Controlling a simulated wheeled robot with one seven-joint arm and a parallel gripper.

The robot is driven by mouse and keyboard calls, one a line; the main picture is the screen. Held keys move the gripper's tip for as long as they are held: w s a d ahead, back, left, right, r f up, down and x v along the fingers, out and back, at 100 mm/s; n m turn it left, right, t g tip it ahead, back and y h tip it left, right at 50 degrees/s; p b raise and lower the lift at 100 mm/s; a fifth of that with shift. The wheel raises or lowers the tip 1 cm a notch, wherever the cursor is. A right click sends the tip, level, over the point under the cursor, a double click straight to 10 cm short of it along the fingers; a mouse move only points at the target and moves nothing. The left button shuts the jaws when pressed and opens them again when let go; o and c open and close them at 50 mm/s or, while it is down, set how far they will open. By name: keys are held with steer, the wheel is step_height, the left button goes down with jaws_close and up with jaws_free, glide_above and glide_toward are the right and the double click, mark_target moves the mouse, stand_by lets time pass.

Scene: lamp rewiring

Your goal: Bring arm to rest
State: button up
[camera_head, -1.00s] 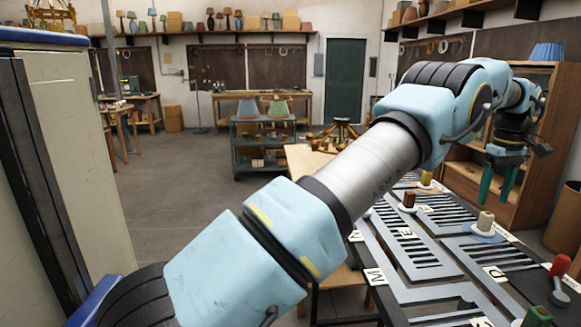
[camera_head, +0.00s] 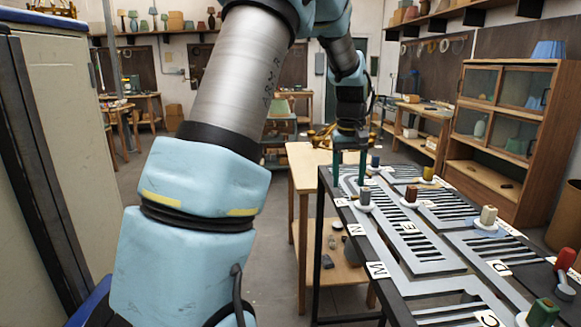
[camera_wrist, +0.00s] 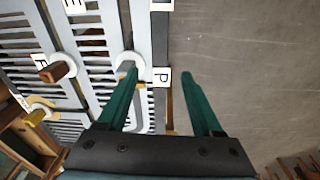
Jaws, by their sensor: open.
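My gripper (camera_head: 349,168) hangs pointing down at the far left end of the slotted table in the head view. Its green fingers are apart with nothing between them. In the wrist view my gripper (camera_wrist: 160,75) is open; its left finger lies across the view of a white round spool base, and the right finger is over bare floor. My light blue arm reaches up and forward across the middle of the head view.
The table (camera_head: 385,270) carries grey slotted plates, letter cards and several spools, among them a brown one (camera_head: 411,194), a cream one (camera_head: 488,215) and a red one (camera_head: 565,259). A wooden cabinet (camera_head: 510,130) stands behind.

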steer(key=s+a+f, duration=0.3)
steer(key=s+a, duration=0.6)
steer(key=a, duration=0.2)
steer(key=s+a+f+m, duration=0.1)
steer(key=s+a+f, duration=0.3)
steer(key=s+a, duration=0.5)
steer(key=shift+s+a+t+b, duration=0.3)
steer(key=shift+a+t+b, duration=0.15)
steer(key=shift+a, duration=0.4)
